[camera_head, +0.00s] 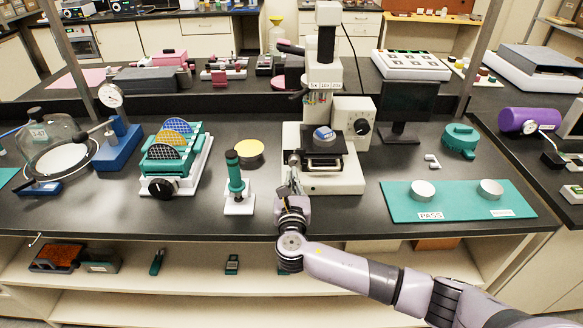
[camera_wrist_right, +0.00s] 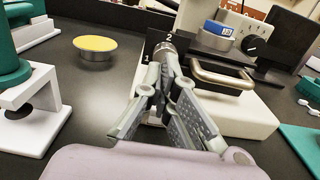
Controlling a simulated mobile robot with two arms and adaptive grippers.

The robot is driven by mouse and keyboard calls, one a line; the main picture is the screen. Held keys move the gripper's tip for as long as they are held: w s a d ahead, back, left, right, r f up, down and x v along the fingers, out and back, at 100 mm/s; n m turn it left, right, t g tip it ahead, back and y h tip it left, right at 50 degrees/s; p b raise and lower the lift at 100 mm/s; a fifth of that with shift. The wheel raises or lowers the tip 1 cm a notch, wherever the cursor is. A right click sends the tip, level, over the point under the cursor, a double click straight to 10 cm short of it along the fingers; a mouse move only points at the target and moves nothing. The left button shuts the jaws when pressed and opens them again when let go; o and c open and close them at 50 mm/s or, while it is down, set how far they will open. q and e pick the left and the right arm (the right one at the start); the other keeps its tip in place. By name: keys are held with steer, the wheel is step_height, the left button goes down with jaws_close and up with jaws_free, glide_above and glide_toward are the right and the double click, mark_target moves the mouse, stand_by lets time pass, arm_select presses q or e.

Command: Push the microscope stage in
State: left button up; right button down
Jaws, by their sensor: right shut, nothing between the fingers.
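The white microscope (camera_head: 325,75) stands on the bench in the middle of the head view. Its dark stage (camera_head: 324,145) carries a round blue-and-white piece (camera_head: 324,133). In the right wrist view the stage (camera_wrist_right: 215,41) has a metal bar handle (camera_wrist_right: 222,78) across its front. My right gripper (camera_head: 293,180) is shut and empty at the front left of the microscope base. In the wrist view its fingers (camera_wrist_right: 166,75) point at a metal knob (camera_wrist_right: 165,47) beside a dark plate marked 1 and 2, left of the handle. Contact with the knob is unclear. My left gripper is out of view.
A teal-handled tool on a white stand (camera_head: 236,185) and a yellow-topped disc (camera_head: 250,151) are left of the gripper. A monitor (camera_head: 405,105) and a teal PASS mat (camera_head: 455,206) are to the right. The bench's front edge is beneath my arm.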

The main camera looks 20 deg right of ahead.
mark_target(292, 162)
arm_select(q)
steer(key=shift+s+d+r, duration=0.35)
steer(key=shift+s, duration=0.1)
arm_select(e)
steer(key=shift+x, duration=1.9)
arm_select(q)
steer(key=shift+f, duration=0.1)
arm_select(e)
steer(key=b+x, duration=0.2)
steer(key=x, duration=0.2)
steer(key=shift+f, duration=0.15)
steer(key=shift+w+d, duration=0.1)
steer(key=shift+w, duration=0.2)
steer(key=shift+s+r, duration=0.1)
steer(key=shift+r, duration=0.2)
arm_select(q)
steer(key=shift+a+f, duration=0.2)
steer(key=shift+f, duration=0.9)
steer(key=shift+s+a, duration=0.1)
arm_select(e)
steer(key=shift+d, duration=0.1)
